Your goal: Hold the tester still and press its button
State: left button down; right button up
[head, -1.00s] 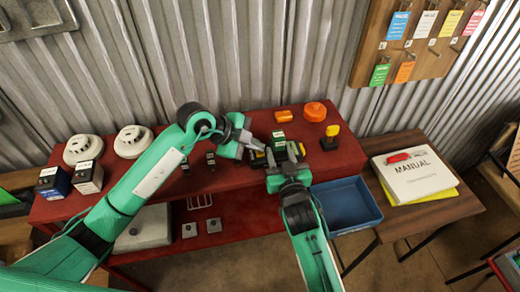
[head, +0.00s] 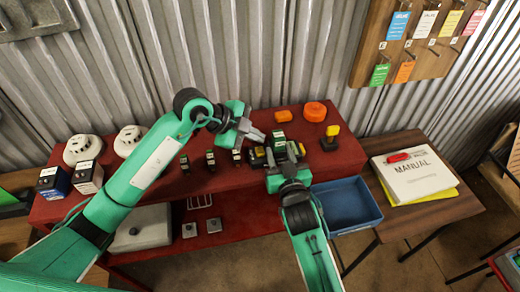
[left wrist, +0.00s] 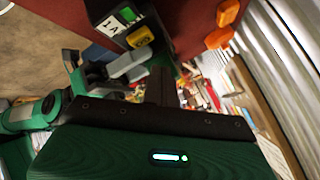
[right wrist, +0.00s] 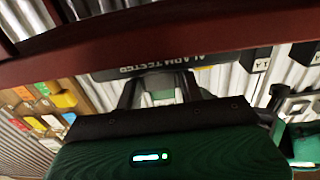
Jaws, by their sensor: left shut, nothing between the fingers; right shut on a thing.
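The tester is a black box. The left wrist view shows its face (left wrist: 117,24) with a white label, a small green patch and a yellow button (left wrist: 142,37). In the right wrist view its dark edge (right wrist: 165,71) reads "ALARM TESTER", upside down. My right gripper (head: 278,162) is shut on the tester at the red bench's front edge; its grey fingers show beside the box in the left wrist view. My left gripper (head: 262,137) is shut and empty, close above and to the left of the tester. Whether it touches the button is hidden in the head view.
The red bench (head: 345,158) bears two white detectors (head: 82,149), small boxes (head: 88,177), several small dark labelled units (head: 211,160), orange parts (head: 314,111) and a yellow-topped black piece (head: 331,136). A blue tray (head: 345,205) lies right of my right arm. A manual (head: 415,174) rests on the side table.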

pick_arm(q)
jog(key=shift+r, duration=1.5)
pick_arm(e)
jog(key=o, duration=1.2)
